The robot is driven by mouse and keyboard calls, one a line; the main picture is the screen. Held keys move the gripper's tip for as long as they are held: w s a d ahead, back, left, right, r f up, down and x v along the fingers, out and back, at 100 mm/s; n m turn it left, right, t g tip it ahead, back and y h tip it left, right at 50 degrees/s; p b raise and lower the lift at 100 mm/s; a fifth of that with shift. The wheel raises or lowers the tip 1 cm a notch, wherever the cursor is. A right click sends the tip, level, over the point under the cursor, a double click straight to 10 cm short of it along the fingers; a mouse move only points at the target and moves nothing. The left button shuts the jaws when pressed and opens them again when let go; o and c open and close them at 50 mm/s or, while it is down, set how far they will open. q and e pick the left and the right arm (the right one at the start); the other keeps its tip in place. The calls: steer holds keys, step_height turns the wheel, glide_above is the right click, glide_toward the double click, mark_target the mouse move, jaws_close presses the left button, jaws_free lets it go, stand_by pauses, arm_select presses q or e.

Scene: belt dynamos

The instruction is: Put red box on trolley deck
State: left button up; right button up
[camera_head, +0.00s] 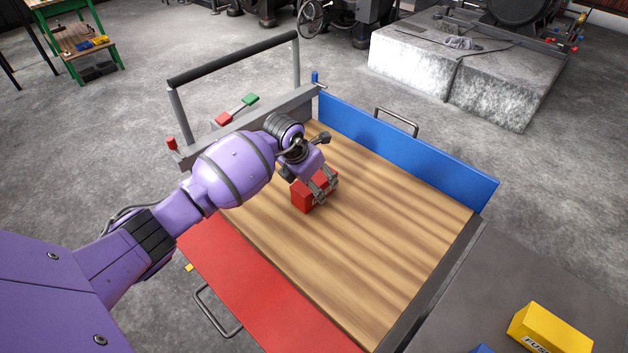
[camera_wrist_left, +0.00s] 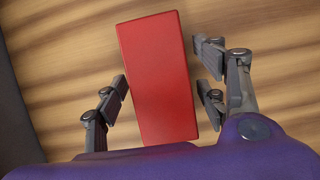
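The red box (camera_head: 306,196) is on the wooden trolley deck (camera_head: 380,250), toward its far left part in the head view. In the left wrist view the red box (camera_wrist_left: 158,78) lies between the two fingers, with the wood behind it. My left gripper (camera_head: 325,183) reaches down over the box from the left. In the wrist view the left gripper (camera_wrist_left: 165,92) is open around it; the left finger is close to or touching one side and a narrow gap shows on the right. The box's underside is hidden. My right gripper is not in view.
A blue side panel (camera_head: 400,150) and a red side panel (camera_head: 260,285) flank the deck. A push handle (camera_head: 235,60) rises at the far end. A yellow box (camera_head: 550,328) stands on a grey surface at lower right. The deck's near part is clear.

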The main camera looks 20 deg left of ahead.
arm_select(q)
steer(key=shift+a+r, duration=0.1)
steer(key=shift+r, duration=0.35)
steer(key=p+v, duration=0.1)
steer(key=v, duration=1)
steer(key=shift+r, duration=0.2)
steer(key=shift+s+f, duration=0.1)
steer(key=shift+s, duration=0.05)
